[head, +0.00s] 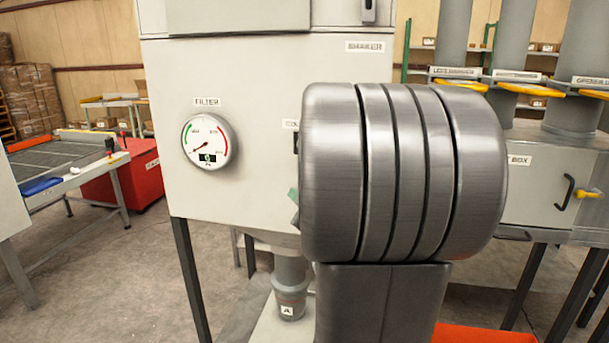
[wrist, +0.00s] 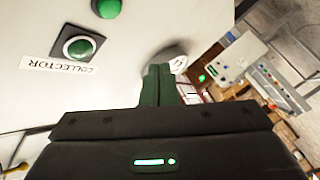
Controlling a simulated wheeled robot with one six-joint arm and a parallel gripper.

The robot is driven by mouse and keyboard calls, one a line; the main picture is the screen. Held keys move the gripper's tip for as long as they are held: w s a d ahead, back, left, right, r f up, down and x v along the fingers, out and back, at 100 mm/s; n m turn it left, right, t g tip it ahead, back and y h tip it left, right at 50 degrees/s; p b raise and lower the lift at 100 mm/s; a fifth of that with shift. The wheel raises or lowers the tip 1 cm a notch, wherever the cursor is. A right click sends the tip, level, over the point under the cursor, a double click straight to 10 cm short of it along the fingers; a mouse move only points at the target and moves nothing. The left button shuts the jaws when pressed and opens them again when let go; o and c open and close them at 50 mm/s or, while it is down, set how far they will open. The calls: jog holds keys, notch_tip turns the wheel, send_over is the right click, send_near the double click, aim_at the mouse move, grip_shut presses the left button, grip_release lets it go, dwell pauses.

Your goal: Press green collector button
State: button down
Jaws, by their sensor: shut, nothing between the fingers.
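The green collector button (wrist: 80,47) sits in a dark square bezel on the pale cabinet face, at the upper left of the wrist view. The "COLLECTOR" label (wrist: 57,66) beside it appears upside down there. My gripper (wrist: 158,82) is shut and empty, its green fingers to the right of the button and apart from it in the picture. I cannot tell how far the fingertips are from the cabinet. In the head view my arm covers the button. Part of a label (head: 291,124) shows at the arm's left edge.
The cabinet (head: 260,70) carries a round filter gauge (head: 210,142) left of my arm. Another green round part (wrist: 107,8) lies at the wrist view's top edge. A box with a handle (head: 548,185) stands right. A table (head: 75,165) and red bin (head: 122,185) stand left.

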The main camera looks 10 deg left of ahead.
jog(key=w+p, duration=0.1)
jog(key=w, duration=0.7)
jog(key=shift+w+d+p, duration=0.15)
jog(key=shift+w+p, duration=0.15)
jog(key=shift+w, duration=0.1)
dwell(1.7)
jog(key=shift+w, duration=0.35)
jog(key=shift+w, duration=0.45)
dwell(0.7)
jog(key=shift+s, duration=0.1)
jog(key=shift+s+b, duration=0.35)
jog(key=shift+s, duration=0.45)
jog(key=s+b, duration=0.1)
jog(key=s, duration=0.4)
dwell(0.4)
